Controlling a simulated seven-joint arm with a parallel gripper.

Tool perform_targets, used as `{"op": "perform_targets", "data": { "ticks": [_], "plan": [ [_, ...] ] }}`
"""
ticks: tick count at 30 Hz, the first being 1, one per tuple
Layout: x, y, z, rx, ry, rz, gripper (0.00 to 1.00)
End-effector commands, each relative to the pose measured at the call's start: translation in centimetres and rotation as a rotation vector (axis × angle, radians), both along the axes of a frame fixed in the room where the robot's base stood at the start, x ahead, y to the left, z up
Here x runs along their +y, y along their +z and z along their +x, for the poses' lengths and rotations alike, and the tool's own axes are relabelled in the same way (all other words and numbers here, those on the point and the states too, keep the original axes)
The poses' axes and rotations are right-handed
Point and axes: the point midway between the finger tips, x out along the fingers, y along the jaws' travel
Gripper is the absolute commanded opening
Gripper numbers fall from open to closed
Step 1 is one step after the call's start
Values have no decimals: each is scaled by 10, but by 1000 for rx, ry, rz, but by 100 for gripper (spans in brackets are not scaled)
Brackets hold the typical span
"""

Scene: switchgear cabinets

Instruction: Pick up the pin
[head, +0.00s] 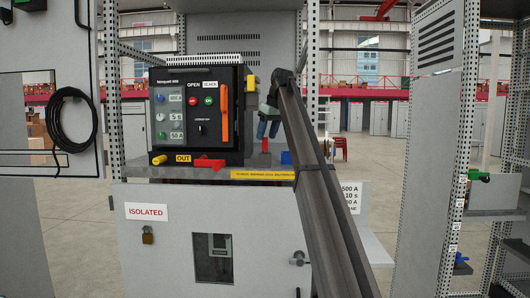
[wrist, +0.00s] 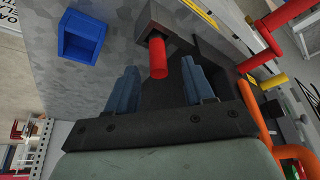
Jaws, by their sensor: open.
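A red round pin (wrist: 158,60) stands in a dark grey block (wrist: 165,16) in the wrist view. In the head view a red piece (head: 265,146), seemingly the same pin, shows just under my gripper on the right part of the shelf. My gripper (head: 268,130) points down there with its blue fingers apart. In the wrist view my open gripper (wrist: 160,72) has one finger on each side of the pin's free end, with a gap on both sides. Nothing is held.
A blue open box (wrist: 82,36) lies beside the block; its blue edge shows in the head view (head: 286,157). The breaker unit (head: 200,115), with an orange handle (head: 224,110), stands left of my gripper. A red part (head: 208,163) and a yellow plug (head: 159,160) sit along the shelf front.

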Motion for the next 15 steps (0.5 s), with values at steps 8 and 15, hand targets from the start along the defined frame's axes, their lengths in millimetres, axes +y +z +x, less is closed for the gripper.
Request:
{"op": "perform_targets", "data": {
  "ticks": [8,15],
  "plan": [
    [8,-25,10,1,0,0,52],
    [14,-45,16,0,-1,1,52]
  ]
}}
